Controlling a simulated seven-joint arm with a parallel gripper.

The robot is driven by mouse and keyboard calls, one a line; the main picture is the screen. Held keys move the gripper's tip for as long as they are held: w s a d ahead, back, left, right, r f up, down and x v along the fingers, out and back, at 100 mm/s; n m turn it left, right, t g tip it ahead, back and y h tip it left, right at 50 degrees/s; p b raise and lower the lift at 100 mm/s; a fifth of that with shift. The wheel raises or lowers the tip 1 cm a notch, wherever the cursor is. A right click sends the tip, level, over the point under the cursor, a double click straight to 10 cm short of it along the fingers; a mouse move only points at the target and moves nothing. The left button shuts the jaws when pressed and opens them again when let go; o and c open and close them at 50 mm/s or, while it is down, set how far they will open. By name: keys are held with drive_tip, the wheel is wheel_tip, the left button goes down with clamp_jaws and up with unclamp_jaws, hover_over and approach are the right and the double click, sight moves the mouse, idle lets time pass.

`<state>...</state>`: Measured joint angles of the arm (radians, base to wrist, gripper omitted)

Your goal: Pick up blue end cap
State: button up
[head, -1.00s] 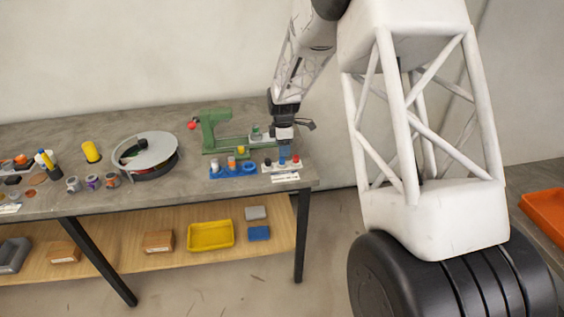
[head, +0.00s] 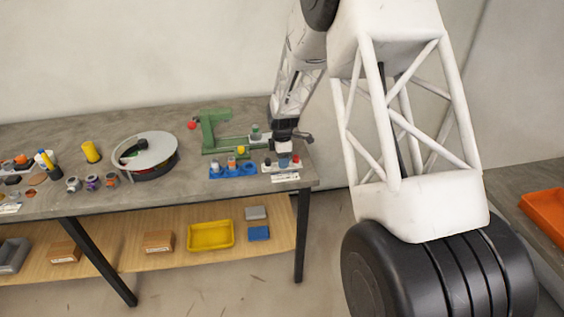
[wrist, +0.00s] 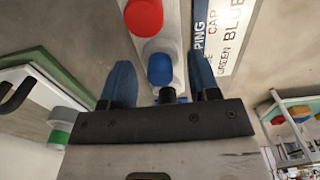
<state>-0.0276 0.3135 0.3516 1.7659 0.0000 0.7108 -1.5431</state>
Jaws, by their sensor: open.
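The blue end cap (wrist: 160,69) stands on a pale strip holder (wrist: 172,42) in the wrist view, beyond a red cap (wrist: 143,17)'s near side. My gripper (wrist: 160,62) is open, with one blue finger on each side of the blue cap. Gaps show between the cap and both fingers. In the head view my gripper (head: 285,162) is low over the white holder (head: 268,169) at the right end of the bench. The blue cap cannot be told apart from the blue fingers there.
A printed label (wrist: 224,35) lies beside the holder. A blue holder (head: 233,171) with small parts stands just left, and a green jig (head: 213,130) behind it. The bench's right edge is close.

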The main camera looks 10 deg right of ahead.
drive_tip(key=shift+c, duration=0.5)
drive_tip(key=c, duration=0.9)
drive_tip(key=shift+r, duration=0.5)
wheel_tip(320, 180, up, 3)
drive_tip(key=shift+s+f, duration=0.15)
drive_tip(key=shift+f, duration=0.05)
drive_tip(key=s+r, duration=0.1)
drive_tip(key=s, duration=1.4)
drive_tip(key=shift+s+d+r, duration=0.15)
drive_tip(key=shift+s+d, duration=0.05)
drive_tip(key=shift+s, duration=0.15)
drive_tip(key=shift+r, duration=0.2)
drive_tip(key=shift+r, duration=0.8)
